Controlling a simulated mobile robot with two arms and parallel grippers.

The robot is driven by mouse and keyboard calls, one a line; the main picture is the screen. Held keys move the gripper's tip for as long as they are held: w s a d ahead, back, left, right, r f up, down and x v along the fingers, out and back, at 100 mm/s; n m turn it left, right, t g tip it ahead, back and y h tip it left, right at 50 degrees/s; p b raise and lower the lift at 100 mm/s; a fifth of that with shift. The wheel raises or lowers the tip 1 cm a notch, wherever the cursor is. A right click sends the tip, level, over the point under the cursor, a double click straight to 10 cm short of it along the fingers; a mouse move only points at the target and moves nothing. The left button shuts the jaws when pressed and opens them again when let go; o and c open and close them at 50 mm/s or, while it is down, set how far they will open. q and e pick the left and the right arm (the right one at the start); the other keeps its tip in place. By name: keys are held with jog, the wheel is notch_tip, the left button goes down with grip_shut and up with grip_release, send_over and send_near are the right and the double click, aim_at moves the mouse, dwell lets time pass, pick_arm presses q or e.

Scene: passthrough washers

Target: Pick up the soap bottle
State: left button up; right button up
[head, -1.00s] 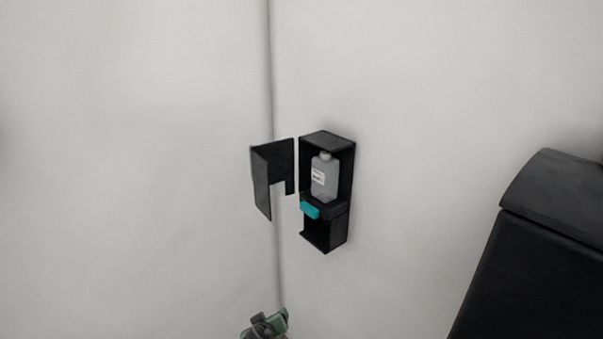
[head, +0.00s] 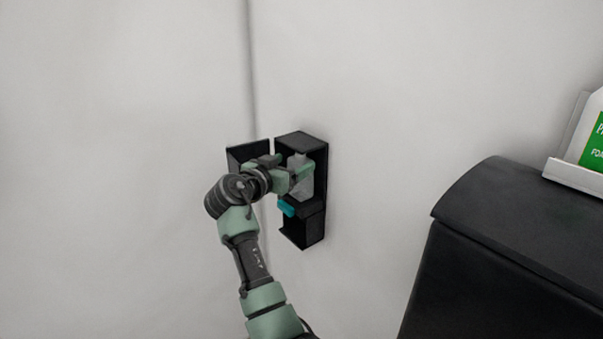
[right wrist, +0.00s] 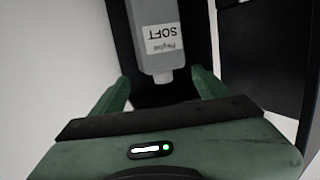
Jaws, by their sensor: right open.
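The soap bottle (head: 305,184) is a grey bottle standing upright in the open black wall dispenser (head: 315,225). My right gripper (head: 301,172) is at the dispenser's opening, in front of the bottle, and hides part of it. In the right wrist view the bottle (right wrist: 158,40) shows upside down with a white label, its neck between the two green fingers (right wrist: 160,92). The fingers are apart, with gaps on both sides of the neck. My left gripper is not in view.
The dispenser's black cover (head: 243,155) stands swung open to the left, behind my right arm. A teal tab (head: 287,207) sticks out below the bottle. A large black unit (head: 500,270) stands at the right, with a green and white sign (head: 594,140) above it.

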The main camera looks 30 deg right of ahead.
aim_at(299, 159)
jog(key=x, duration=0.1)
jog(key=p+x, duration=0.2)
jog(key=shift+w+d+r, duration=0.1)
jog(key=shift+d+r, duration=0.05)
jog(key=shift+r, duration=0.15)
jog(key=shift+w+d+f, duration=0.1)
jog(key=shift+d+f, duration=0.2)
jog(key=shift+d, duration=0.1)
jog(key=shift+a, duration=0.15)
jog(key=c, duration=1.6)
grip_shut()
jog(key=shift+r, duration=0.1)
